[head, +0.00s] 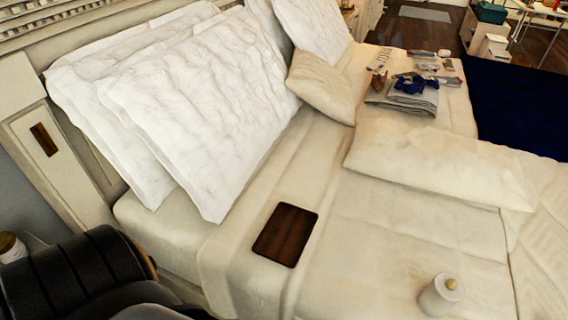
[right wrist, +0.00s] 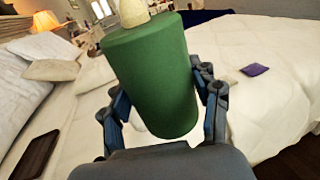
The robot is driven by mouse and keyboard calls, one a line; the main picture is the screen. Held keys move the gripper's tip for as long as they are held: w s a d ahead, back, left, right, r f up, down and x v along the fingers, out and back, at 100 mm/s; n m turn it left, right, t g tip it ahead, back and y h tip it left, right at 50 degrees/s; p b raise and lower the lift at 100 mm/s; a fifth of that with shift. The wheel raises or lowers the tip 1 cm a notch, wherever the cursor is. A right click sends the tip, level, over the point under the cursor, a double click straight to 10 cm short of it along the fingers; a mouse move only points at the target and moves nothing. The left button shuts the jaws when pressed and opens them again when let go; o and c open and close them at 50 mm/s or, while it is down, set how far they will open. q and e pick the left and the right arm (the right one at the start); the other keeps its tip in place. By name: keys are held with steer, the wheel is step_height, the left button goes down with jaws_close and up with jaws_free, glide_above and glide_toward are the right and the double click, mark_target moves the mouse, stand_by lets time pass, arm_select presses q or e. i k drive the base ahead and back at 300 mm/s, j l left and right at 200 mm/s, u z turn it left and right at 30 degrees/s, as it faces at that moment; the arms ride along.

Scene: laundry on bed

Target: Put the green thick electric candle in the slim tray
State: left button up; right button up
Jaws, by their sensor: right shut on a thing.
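The green thick electric candle (right wrist: 155,75) fills the middle of the right wrist view, with a pale flame-shaped tip on its top. My right gripper (right wrist: 160,100) is shut on it, with a finger on each side. The candle is tilted in the picture and seems to be held above the bed. The slim tray (head: 286,235), a flat dark brown rectangle, lies empty on the bed in the head view. It also shows at the lower left of the right wrist view (right wrist: 35,155). The right gripper is not in the head view. My left gripper is not in view.
A whitish candle (head: 440,297) stands on the bed at the lower right. White pillows (head: 200,100) lean at the headboard, and a long cushion (head: 440,165) lies beyond the tray. Folded cloth (head: 405,95) lies far back. The bed around the tray is clear.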

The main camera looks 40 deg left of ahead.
mark_target(292, 221)
steer(key=j+u, duration=0.2)
steer(key=u, duration=0.15)
steer(key=i+j+u, duration=0.1)
steer(key=u, duration=0.3)
steer(key=j+u, duration=0.35)
steer(key=i+j, duration=0.2)
steer(key=i, duration=0.05)
